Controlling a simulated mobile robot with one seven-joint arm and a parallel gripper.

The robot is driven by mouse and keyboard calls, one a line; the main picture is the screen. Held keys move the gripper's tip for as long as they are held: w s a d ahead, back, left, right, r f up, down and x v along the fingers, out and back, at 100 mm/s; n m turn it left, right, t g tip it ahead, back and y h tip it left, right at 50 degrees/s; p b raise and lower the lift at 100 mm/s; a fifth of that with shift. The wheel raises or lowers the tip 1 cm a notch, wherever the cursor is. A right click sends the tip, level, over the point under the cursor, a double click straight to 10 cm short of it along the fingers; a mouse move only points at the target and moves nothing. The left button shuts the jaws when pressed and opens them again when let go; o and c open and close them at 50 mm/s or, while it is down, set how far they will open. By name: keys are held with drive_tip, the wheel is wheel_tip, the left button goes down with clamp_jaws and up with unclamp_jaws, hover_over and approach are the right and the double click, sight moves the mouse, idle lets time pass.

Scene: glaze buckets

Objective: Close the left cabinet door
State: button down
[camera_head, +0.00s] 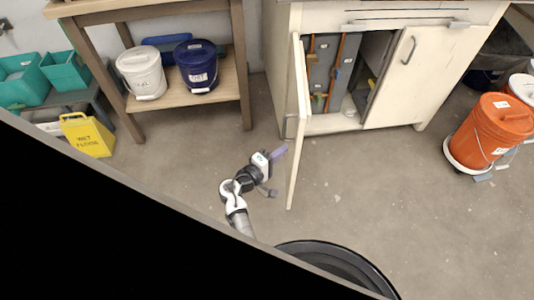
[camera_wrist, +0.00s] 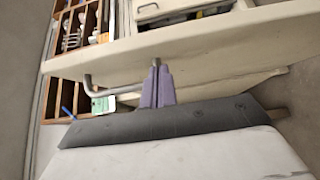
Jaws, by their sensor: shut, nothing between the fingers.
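The left cabinet door (camera_head: 298,120) is cream and stands wide open, swung out toward me from the cabinet (camera_head: 345,14). Its edge and face also show in the wrist view (camera_wrist: 200,42). A grey bar handle (camera_wrist: 98,92) shows left of the fingers there. The right cabinet door (camera_head: 411,68) is shut. My gripper (camera_head: 279,153) is left of the open door, close to its outer face. Its purple fingers (camera_wrist: 157,90) are together and empty, pointing at the door. I cannot tell whether the fingertips touch it.
Inside the cabinet are grey and orange dividers (camera_head: 322,65). A wooden shelf (camera_head: 235,88) with a white bucket (camera_head: 142,73) and a blue bucket (camera_head: 196,66) stands left. A yellow wet floor sign (camera_head: 87,136) is further left. An orange bucket (camera_head: 488,130) stands right. The floor before the cabinet is clear.

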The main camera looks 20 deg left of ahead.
drive_tip(key=shift+w+d, duration=0.35)
drive_tip(key=shift+d, duration=0.4)
